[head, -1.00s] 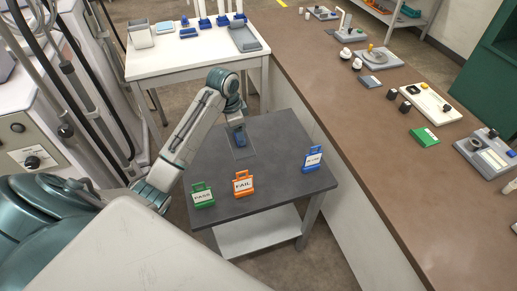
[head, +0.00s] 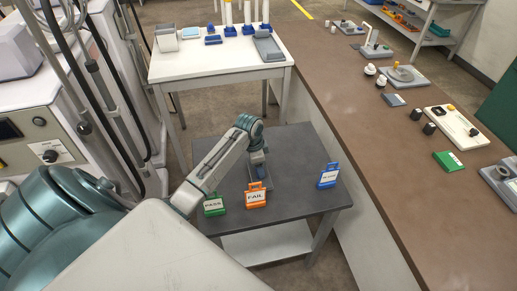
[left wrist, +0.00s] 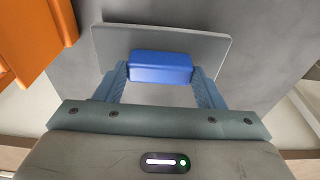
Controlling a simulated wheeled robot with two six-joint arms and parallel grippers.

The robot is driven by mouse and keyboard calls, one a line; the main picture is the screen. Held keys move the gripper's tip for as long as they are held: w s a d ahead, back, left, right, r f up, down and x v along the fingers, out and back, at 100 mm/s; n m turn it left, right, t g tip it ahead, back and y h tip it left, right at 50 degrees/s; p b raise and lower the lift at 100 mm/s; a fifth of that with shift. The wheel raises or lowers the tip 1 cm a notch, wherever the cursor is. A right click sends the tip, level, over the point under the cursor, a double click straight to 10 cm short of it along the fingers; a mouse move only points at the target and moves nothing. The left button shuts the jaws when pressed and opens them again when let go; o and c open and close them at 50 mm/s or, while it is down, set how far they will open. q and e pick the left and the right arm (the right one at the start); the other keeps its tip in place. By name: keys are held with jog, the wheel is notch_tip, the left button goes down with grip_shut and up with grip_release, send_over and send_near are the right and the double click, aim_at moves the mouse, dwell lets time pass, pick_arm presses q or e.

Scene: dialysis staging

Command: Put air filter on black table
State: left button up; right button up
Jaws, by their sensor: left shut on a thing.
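In the left wrist view a blue block (left wrist: 160,67), which I take to be the air filter, sits between the two fingers of my left gripper (left wrist: 161,84). The gripper is shut on it. A thin grey plate (left wrist: 205,45) shows behind the block; I cannot tell whether the block touches it. In the head view my left gripper (head: 258,168) points down, low over the black table (head: 300,150), behind the orange FAIL sign. The block is mostly hidden there by the gripper. My right gripper is not in view.
A green PASS sign (head: 214,206), the orange FAIL sign (head: 257,196) and a blue sign (head: 328,176) stand on the black table. A white table (head: 215,66) stands behind, a long brown counter (head: 400,160) to the right. The black table's middle right is clear.

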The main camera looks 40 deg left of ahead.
aim_at(254, 172)
pick_arm(q)
jog(key=shift+w+f, duration=0.1)
jog(key=shift+f, duration=0.6)
jog(key=o, duration=1)
notch_tip(254, 172, up, 12)
jog(key=s+a+b, duration=0.1)
jog(key=b, duration=0.2)
jog(key=shift+s, duration=0.2)
jog(key=shift+a, duration=0.1)
